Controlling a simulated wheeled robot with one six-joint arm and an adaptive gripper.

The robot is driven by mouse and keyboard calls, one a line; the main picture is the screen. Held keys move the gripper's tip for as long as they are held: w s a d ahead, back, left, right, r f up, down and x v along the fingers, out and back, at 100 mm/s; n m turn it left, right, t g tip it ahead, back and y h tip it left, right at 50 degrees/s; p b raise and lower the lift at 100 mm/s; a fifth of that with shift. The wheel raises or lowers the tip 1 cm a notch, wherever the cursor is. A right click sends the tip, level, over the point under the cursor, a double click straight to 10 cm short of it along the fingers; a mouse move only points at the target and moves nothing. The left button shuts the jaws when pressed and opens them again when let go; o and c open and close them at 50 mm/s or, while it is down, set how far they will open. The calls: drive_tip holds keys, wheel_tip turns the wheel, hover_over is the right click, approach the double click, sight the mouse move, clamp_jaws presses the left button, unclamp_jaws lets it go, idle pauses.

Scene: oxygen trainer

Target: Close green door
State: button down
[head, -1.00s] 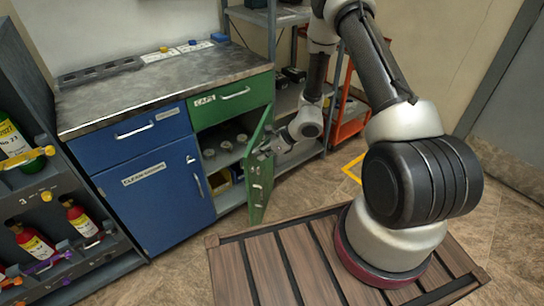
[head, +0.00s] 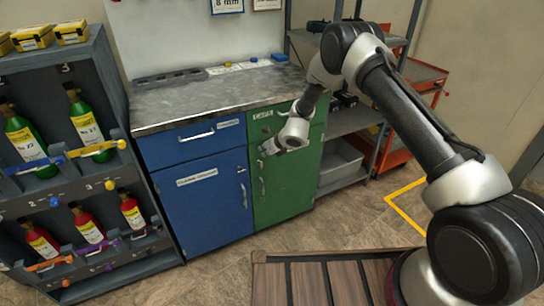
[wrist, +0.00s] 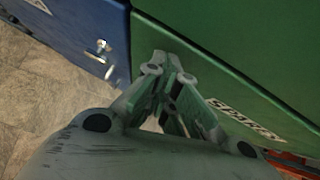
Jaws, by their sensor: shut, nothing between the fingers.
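The green door (head: 290,190) is on the right half of the cabinet and looks flush with the cabinet front. Its handle (head: 262,185) is near its left edge. My gripper (head: 263,151) is at the upper left of the door, fingers shut and empty, close to the green front. In the wrist view my gripper (wrist: 165,68) points at the green surface (wrist: 235,40) near the seam with the blue door (wrist: 65,20). I cannot tell whether the fingertips touch the green door. The cabinet's inside is hidden.
The blue door (head: 205,210) is shut to the left, under a blue drawer. A green drawer (head: 262,128) is above my gripper. A bottle rack (head: 60,110) stands at left. A grey shelf (head: 350,120) and orange cart (head: 405,130) are at right.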

drive_tip(key=shift+w+a+r, duration=0.25)
drive_tip(key=shift+w, duration=0.15)
